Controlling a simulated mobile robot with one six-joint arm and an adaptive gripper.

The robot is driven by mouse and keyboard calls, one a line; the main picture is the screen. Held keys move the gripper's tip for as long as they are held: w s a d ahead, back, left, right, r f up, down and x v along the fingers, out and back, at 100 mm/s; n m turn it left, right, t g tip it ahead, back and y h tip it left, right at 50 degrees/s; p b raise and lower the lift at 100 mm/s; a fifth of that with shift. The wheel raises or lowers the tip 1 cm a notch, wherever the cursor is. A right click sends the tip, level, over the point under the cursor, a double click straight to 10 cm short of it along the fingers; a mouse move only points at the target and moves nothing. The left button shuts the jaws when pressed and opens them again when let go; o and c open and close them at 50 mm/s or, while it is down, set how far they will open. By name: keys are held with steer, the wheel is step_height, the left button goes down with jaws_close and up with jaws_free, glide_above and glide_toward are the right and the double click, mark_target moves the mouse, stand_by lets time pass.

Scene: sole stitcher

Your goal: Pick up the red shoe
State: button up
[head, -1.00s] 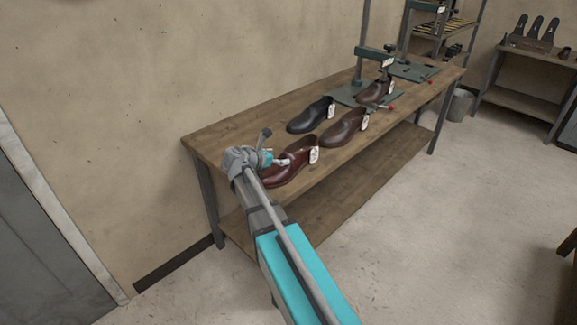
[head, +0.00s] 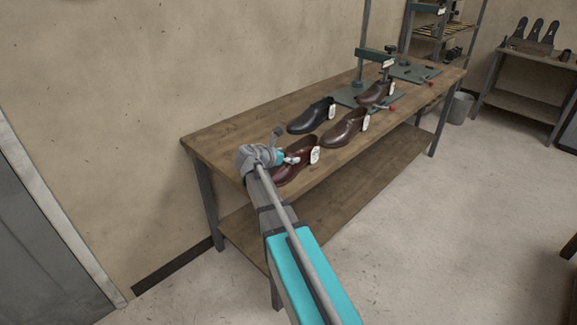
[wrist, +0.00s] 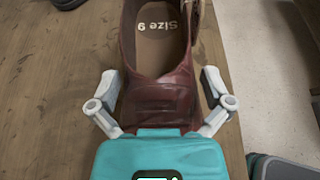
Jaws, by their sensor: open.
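The red shoe (head: 299,161) is a dark red leather shoe at the near left end of the workbench, with a white tag on its right end. My gripper (head: 290,158) is over the left part of the shoe and hides some of it. In the wrist view the red shoe (wrist: 160,88) fills the middle, its insole marked "Size 9". My open gripper (wrist: 160,95) has one finger on each side of the shoe, with a visible gap on the right. I cannot tell whether the left finger touches it.
A black shoe (head: 311,115) and a brown shoe (head: 345,128) stand farther along the wooden workbench (head: 225,137). Another brown shoe (head: 374,94) stands by a green press (head: 350,97). The bench's left end is bare, with the wall behind.

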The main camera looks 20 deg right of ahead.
stand_by(0.4)
steer(key=c, duration=1)
steer(key=shift+r, duration=0.2)
step_height(320, 180, up, 3)
steer(key=p, duration=0.3)
steer(key=shift+f, duration=0.2)
steer(key=d+r+p, duration=0.1)
steer(key=r+p, duration=0.1)
steer(key=d+r+p, duration=0.4)
steer(key=shift+s+r+p, duration=0.2)
steer(key=shift+r+p, duration=0.1)
steer(key=shift+r, duration=0.05)
steer(key=d+r+p, duration=0.1)
steer(key=d, duration=0.2)
steer(key=d+r+p, duration=0.1)
steer(key=d, duration=0.2)
steer(key=d+r+p, duration=0.1)
steer(key=d, duration=0.2)
steer(key=shift+s+r, duration=0.2)
steer(key=shift+s, duration=0.1)
steer(key=shift+c, duration=0.2)
